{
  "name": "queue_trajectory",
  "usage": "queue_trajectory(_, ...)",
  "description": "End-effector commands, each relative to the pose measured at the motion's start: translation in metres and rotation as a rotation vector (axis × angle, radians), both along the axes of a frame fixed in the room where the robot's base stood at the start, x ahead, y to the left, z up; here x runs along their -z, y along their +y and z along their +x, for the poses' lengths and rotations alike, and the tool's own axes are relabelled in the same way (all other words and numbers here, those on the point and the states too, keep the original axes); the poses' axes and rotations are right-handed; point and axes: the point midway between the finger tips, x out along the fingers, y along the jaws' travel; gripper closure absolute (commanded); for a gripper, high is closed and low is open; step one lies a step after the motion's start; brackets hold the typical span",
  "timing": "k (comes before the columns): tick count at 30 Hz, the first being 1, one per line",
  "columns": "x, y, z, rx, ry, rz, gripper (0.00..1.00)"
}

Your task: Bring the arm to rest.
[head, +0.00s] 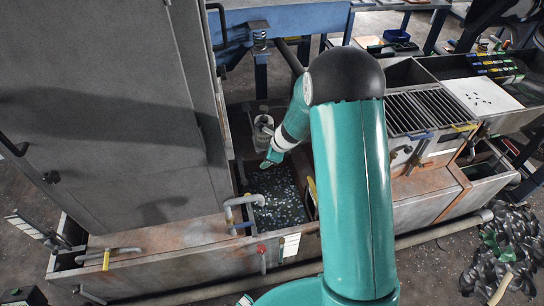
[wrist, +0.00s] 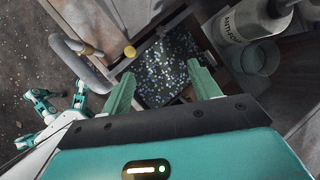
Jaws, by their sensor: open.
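My gripper (wrist: 164,92) is open in the wrist view, its two green fingers spread apart with nothing between them. Beyond the fingers lies a bin (wrist: 166,65) of dark bits with pale specks. In the head view my teal arm rises in the middle and bends at a black joint. Its far end with my gripper (head: 267,163) hangs over the same speckled bin (head: 279,197). The arm hides part of the bench behind it.
A bent grey pipe (head: 240,207) stands at the bin's left, also in the wrist view (wrist: 78,58). A labelled bottle (wrist: 243,28) is close on the right. A tall grey cabinet (head: 110,110) fills the left. A dark heap (head: 508,250) lies on the floor, lower right.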

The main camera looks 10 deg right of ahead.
Motion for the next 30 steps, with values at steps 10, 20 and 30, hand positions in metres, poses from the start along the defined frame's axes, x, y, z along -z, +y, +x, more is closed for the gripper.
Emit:
queue_trajectory(10,-0.002,0.003,0.001,-0.01,-0.003,-0.002,0.39)
queue_trajectory(20,-0.019,0.006,0.001,-0.055,-0.027,-0.016,0.39)
queue_trajectory(30,-0.146,0.026,-0.049,-0.515,-0.211,-0.19,0.39)
